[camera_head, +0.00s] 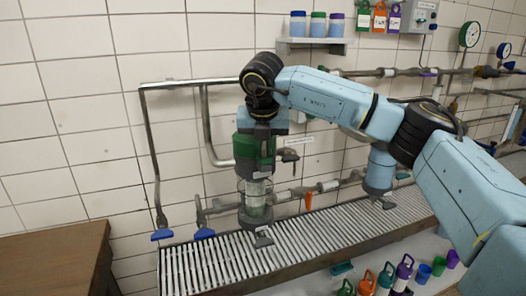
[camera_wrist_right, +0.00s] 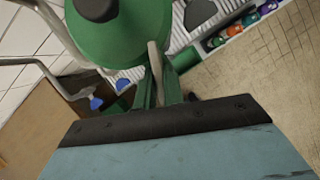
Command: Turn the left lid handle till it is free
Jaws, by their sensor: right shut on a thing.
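The left lid is a green dome with a dark knob on top (camera_wrist_right: 115,35) in the right wrist view. Its pale lever handle (camera_wrist_right: 154,58) sticks out from the dome's side. My right gripper (camera_wrist_right: 158,92) is shut on this handle, with its green fingers on either side. In the head view, my right arm reaches over from the right and comes down to the green top of the glass vessel (camera_head: 257,188). The arm partly covers the lid there, so the grip is hard to make out. My left gripper is not in view.
A slatted grey bench (camera_head: 310,243) runs below the pipes. A brown wooden block (camera_head: 55,262) stands at the left. Grey pipes (camera_head: 150,150) line the tiled wall. A shelf (camera_head: 312,42) carries several jars. Coloured bottles (camera_head: 385,279) stand under the bench.

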